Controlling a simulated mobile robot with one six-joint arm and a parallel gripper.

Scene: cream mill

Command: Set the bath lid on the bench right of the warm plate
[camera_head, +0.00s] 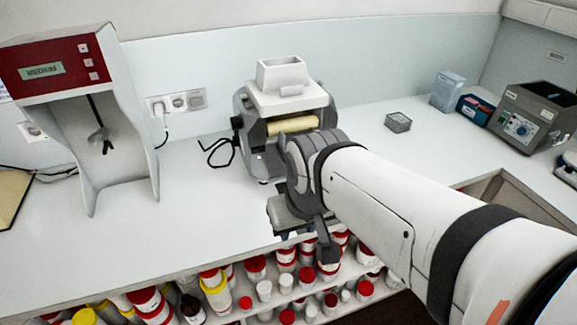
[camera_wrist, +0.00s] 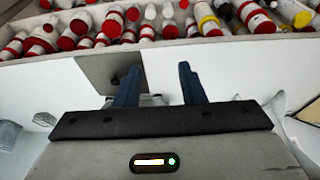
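My gripper (camera_head: 303,238) points down near the front edge of the bench, in front of the mill. In the wrist view its two dark blue fingers (camera_wrist: 158,86) stand wide apart, with nothing clearly held between them. A flat grey square (camera_wrist: 96,66) with a small dark spot or knob lies at the bench edge, partly behind the left finger. It may be the bath lid, but I cannot tell for sure; my arm hides that area in the head view. I cannot identify the warm plate with certainty in either view.
The mill (camera_head: 283,78) stands behind my gripper, a red-panelled stirrer (camera_head: 52,68) at left. A small rack (camera_head: 397,122), blue box (camera_head: 474,109) and grey control unit (camera_head: 533,115) stand at right. Bottles (camera_head: 285,283) fill the shelf below. The bench (camera_head: 215,215) left of the mill is clear.

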